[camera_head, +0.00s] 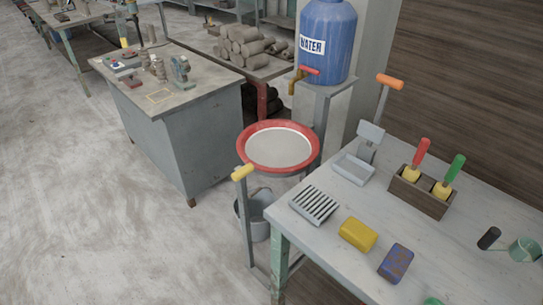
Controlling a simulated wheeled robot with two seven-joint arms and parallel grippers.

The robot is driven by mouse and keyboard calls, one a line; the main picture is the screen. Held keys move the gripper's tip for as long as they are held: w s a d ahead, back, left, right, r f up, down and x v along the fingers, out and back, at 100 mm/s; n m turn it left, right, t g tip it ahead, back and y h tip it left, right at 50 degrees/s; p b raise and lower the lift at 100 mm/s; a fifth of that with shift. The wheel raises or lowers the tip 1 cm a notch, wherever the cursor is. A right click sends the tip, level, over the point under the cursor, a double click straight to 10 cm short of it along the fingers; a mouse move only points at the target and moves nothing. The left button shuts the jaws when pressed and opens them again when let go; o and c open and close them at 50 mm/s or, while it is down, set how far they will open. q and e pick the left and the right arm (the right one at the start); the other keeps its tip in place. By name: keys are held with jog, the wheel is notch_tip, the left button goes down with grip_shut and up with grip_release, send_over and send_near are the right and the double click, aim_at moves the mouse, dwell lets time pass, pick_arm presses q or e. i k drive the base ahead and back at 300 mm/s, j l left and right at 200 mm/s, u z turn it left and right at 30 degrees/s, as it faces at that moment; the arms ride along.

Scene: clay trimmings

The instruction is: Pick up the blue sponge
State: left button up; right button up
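The blue sponge (396,263) is a small block with brown clay-like patches. It lies on the grey-white table (330,261) at the lower right, near the table's front edge. A yellow sponge-like block (358,235) lies just to its left and a little farther back, with a small gap between them. Nothing covers the blue sponge. Neither my left nor my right gripper shows in the head view.
A slatted rack (314,205), a wooden box (420,194) with red- and green-handled tools, and a green mug (523,249) share the table. A red-rimmed basin (278,125) and blue water barrel (327,40) stand behind. Floor at left is open.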

aim_at(395, 266)
jog(key=k+z, duration=0.1)
jog(key=z, duration=0.55)
jog(key=k+l+z, duration=0.1)
jog(key=z, duration=0.25)
